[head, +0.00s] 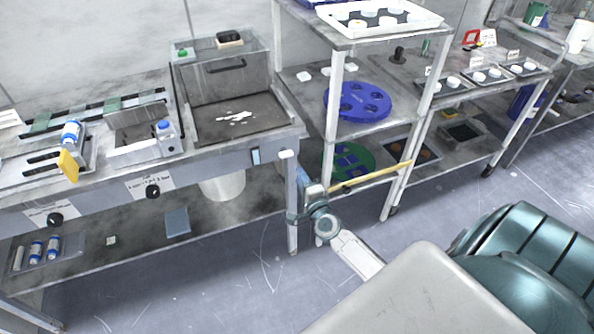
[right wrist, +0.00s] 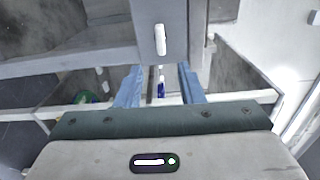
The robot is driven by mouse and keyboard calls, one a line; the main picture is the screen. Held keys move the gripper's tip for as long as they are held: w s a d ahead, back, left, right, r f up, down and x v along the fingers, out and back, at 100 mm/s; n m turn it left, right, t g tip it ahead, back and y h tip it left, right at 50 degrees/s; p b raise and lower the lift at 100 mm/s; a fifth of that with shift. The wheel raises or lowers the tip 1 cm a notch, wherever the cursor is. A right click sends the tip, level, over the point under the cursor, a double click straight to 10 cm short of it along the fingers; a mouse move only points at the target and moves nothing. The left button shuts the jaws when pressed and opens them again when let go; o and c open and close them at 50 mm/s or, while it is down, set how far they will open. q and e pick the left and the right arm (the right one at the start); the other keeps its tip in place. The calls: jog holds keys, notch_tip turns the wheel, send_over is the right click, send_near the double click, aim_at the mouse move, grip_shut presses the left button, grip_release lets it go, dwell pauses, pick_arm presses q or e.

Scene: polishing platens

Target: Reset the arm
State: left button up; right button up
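My right gripper (head: 305,182) is in the head view, at the front right corner of the left bench and beside the post of the shelf rack. In the right wrist view its two blue fingers (right wrist: 160,88) stand apart with nothing held between them. A white knob (right wrist: 160,39) on the bench front is straight ahead of the fingers; it also shows in the head view (head: 287,154). I cannot tell whether the gripper touches the bench or the post. My left gripper is in neither view.
The left bench (head: 225,150) carries a sink tray (head: 235,113) and bottles. The rack (head: 333,105) holds a blue platen (head: 358,101) above and a green platen (head: 345,160) below. A yellow bar (head: 372,178) crosses the rack's front. The floor (head: 200,290) before the bench is clear.

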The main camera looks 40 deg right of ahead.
jog(key=shift+s, duration=0.2)
dwell(0.4)
jog(key=s+a+f+n+g+y, duration=0.1)
jog(key=s+a+f+n+g, duration=0.2)
jog(key=s+f, duration=0.6)
jog(key=s+f+n+g+y, duration=0.15)
jog(key=s+f+n, duration=0.35)
jog(key=f, duration=0.8)
jog(key=s+a+f+n+g+y, duration=0.15)
jog(key=s+f+n+g, duration=0.35)
jog(key=f, duration=0.7)
jog(key=s+a+f+n+g, duration=0.1)
jog(key=s+f, duration=0.3)
jog(key=s, duration=0.6)
jog(key=s+a+f+n+g, duration=0.2)
jog(key=s+f+n+g, duration=0.1)
jog(key=s, duration=0.7)
jog(key=s+a+f+n+g, duration=0.1)
jog(key=s+f+n+g, duration=0.1)
jog(key=s+f+n, duration=0.2)
jog(key=s+f, duration=0.3)
jog(key=s, duration=0.3)
jog(key=shift+s+a+g, duration=0.35)
jog(key=shift+s, duration=0.05)
